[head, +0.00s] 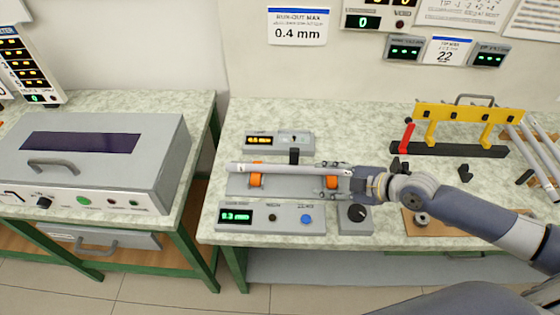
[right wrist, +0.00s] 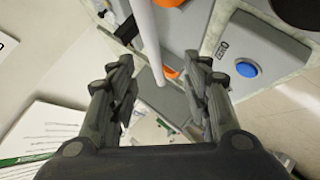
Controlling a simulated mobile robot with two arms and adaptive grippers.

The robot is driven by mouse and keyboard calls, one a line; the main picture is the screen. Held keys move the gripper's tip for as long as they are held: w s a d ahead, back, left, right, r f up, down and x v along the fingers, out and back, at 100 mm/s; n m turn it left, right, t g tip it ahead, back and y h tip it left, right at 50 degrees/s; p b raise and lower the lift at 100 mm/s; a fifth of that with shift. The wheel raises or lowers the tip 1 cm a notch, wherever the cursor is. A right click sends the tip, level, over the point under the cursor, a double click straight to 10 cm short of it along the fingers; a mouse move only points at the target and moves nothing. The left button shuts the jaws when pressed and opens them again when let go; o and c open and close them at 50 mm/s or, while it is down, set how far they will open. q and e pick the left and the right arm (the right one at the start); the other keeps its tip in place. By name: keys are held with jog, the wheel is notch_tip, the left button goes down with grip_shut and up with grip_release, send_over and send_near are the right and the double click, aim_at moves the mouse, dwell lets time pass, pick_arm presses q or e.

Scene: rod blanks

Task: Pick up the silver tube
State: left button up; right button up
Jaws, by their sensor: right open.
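The silver tube (head: 290,169) lies level across orange rollers (head: 256,180) on a grey fixture plate (head: 238,187). A dark post stands at its middle. My right gripper (head: 332,181) is at the tube's right end, its fingers apart. In the right wrist view the tube (right wrist: 147,35) comes down from the top, and its end shows between the two open fingers of the gripper (right wrist: 160,92). Neither finger appears to touch it; I cannot tell the exact depth. My left gripper is not in view.
A grey display box (head: 262,217) and a knob box (head: 355,219) stand in front of the fixture. A small display unit (head: 280,141) stands behind. A yellow frame (head: 460,115) and several rods (head: 536,150) are at the right. A large grey machine (head: 100,155) is on the left bench.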

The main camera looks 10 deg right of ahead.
aim_at(299, 170)
jog(key=w, duration=0.1)
jog(key=w+a+f, duration=0.1)
jog(key=w+p, duration=0.1)
jog(key=shift+w+a+f, duration=0.2)
jog(key=shift+w+f, duration=0.15)
jog(key=shift+w+a+f, duration=0.15)
jog(key=shift+w+f, duration=0.05)
jog(key=shift+w+a+f, duration=0.1)
jog(key=shift+w, duration=0.05)
jog(key=shift+w+a+f+p, duration=0.1)
jog(key=shift+w+a+p, duration=0.2)
jog(key=shift+p, duration=0.1)
jog(key=p+x, duration=0.1)
jog(key=x, duration=0.2)
jog(key=shift+w, duration=0.1)
jog(key=shift+w+a+f, duration=0.25)
jog(key=shift+w+f, duration=0.1)
jog(key=shift+f, duration=0.1)
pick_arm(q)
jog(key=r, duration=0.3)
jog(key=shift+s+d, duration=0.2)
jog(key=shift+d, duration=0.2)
